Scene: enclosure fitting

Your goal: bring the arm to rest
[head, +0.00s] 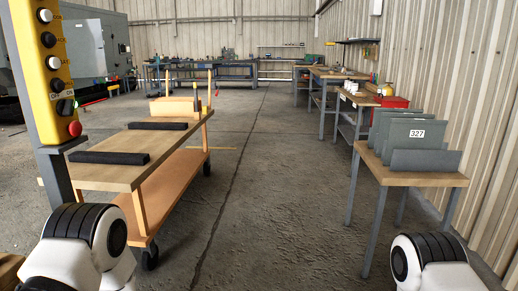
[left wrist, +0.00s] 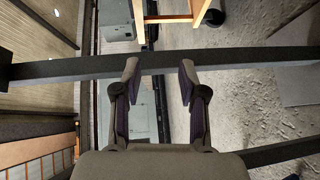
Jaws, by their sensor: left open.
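My left gripper (left wrist: 160,85) shows in the left wrist view, open, with nothing between its fingertips. A long dark bar (left wrist: 60,72) crosses that view near the fingertips; I cannot tell whether they touch it. In the head view, white and black parts of my arms show at the bottom left and bottom right. Neither gripper shows in the head view, and my right gripper is in no view.
A wooden cart (head: 125,175) with black foam strips (head: 108,158) stands at the left, behind a yellow button panel (head: 50,70). A small table (head: 420,178) at the right holds grey panels (head: 425,160) and a sign reading 327 (head: 417,133). The concrete floor (head: 265,200) between is clear.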

